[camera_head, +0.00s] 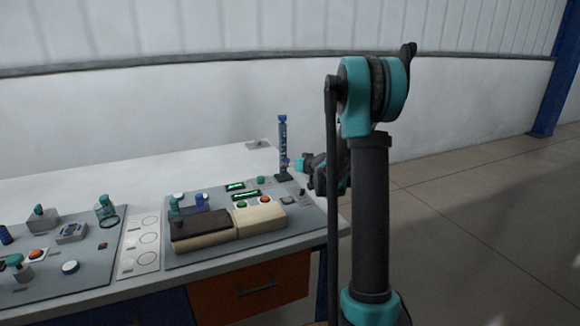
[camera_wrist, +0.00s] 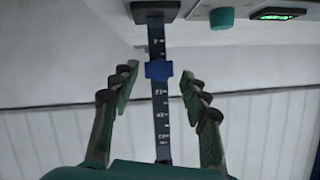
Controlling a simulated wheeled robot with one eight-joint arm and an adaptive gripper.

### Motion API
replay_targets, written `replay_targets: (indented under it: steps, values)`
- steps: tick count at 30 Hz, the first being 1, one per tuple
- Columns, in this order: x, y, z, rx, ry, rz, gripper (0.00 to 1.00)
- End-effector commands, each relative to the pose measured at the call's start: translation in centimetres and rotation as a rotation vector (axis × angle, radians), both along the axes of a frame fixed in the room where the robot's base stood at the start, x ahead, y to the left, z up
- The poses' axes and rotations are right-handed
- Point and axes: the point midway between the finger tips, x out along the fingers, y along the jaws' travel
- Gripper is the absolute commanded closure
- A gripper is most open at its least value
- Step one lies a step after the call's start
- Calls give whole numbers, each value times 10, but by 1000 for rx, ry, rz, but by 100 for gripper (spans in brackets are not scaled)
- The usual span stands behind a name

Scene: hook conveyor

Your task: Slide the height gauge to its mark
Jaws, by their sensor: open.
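The height gauge (camera_head: 283,140) is a thin upright blue-grey post on a dark base (camera_head: 284,177) at the panel's back right corner. In the wrist view its scale (camera_wrist: 160,118) has white marks and figures, and appears upside down with the base at the top. A blue slider (camera_wrist: 158,69) sits on the scale near the base end. My gripper (camera_wrist: 158,79) is open, one finger on each side of the slider, with gaps visible on both sides. In the head view my gripper (camera_head: 300,164) is just right of the post's lower part. I cannot make out which mark is the target.
The grey control panel (camera_head: 292,222) holds green displays (camera_head: 236,187), a teal knob (camera_head: 261,180), buttons and a brown-and-cream box (camera_head: 258,218). The knob (camera_wrist: 221,17) and a display (camera_wrist: 277,14) also show beside the gauge base in the wrist view. A white wall stands behind.

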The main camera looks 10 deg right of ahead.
Motion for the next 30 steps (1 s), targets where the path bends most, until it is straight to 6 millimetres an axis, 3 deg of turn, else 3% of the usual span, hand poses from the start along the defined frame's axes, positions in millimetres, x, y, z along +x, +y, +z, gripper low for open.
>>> replay_targets:
  steps: [9,15,30]
  values:
    - [-54,-20,23,0,0,-1,54]
    - [-77,-29,32,0,1,0,54]
    - [-87,-32,37,0,0,1,54]
